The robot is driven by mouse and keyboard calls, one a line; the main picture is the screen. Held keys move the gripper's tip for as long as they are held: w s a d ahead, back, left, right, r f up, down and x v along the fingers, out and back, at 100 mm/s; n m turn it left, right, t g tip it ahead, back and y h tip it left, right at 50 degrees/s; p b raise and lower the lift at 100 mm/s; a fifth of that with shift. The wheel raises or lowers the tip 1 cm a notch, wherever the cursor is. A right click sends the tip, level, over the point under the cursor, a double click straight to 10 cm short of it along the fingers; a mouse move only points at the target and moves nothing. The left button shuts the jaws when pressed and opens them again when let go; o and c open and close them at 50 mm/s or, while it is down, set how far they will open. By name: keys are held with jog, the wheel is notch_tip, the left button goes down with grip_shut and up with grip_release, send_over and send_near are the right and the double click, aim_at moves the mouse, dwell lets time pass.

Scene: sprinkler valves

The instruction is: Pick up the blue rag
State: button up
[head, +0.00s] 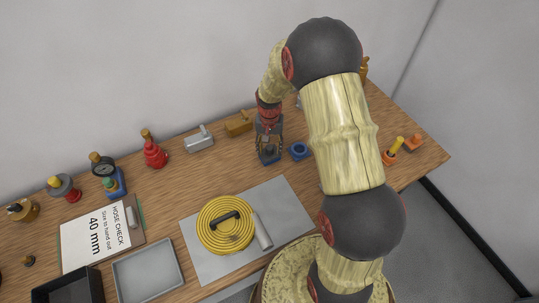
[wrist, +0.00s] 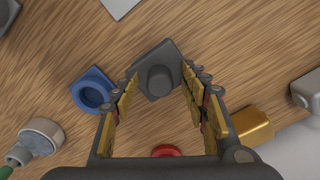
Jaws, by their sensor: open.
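I see no clear blue cloth in either view. A small blue piece with a round hollow (head: 299,150) sits on the wooden bench beside my gripper; in the wrist view it has a squarish base (wrist: 92,90). My gripper (head: 268,150) points down over the bench, open. In the wrist view its fingertips (wrist: 160,75) stand on either side of a dark grey block with a round knob (wrist: 158,80); I cannot tell whether they touch it. The blue piece is outside the left finger. Another blue thing (head: 115,186) stands at the left of the bench.
A brass valve (head: 238,123), a grey valve (head: 199,139) and a red fitting (head: 154,153) line the back. A coiled yellow hose (head: 225,226) lies on a grey mat (head: 288,205). Orange parts (head: 394,150) stand at right. A sign (head: 95,238) and trays (head: 148,272) fill the left front.

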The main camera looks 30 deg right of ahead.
jog(key=shift+c, duration=0.8)
grip_shut()
